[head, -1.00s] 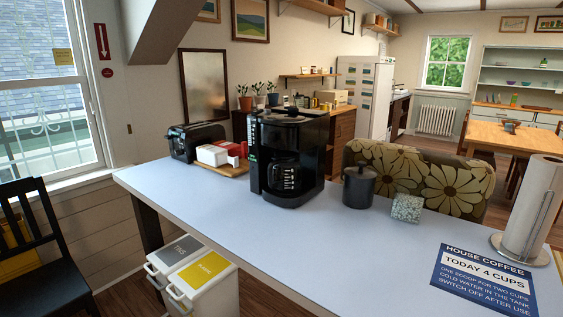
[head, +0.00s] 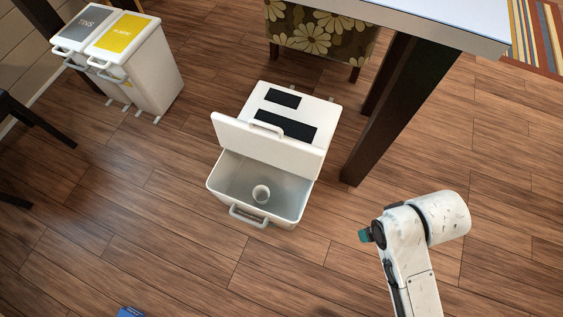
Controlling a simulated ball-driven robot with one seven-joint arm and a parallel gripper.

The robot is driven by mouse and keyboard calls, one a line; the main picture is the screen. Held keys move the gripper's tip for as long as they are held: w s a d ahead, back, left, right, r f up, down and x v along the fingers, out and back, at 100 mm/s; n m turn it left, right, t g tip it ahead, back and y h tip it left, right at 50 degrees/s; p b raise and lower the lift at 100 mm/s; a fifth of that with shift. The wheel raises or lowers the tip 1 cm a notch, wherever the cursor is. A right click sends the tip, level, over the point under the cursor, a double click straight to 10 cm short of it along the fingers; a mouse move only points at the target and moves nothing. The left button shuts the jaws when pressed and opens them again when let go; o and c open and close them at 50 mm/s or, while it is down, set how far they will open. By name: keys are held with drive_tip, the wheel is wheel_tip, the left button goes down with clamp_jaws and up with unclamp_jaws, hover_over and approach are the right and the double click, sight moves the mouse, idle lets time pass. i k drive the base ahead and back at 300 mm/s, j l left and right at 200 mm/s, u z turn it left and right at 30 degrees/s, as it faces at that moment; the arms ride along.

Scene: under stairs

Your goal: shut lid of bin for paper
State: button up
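A white bin (head: 226,180) stands open on the floor in the middle of the head view. Its front lid (head: 262,146) is tilted up on its hinge and has a handle on it. My arm shows at lower right.
Two closed white bins, tins (head: 86,25) and plastic (head: 128,42), stand at upper left. A dark table leg (head: 400,105) is close right of the open bin. A flowered seat (head: 318,38) is behind.

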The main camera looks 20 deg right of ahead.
sight(301, 158)
drive_tip(key=i+j+u, duration=0.45)
drive_tip(key=i, duration=0.35)
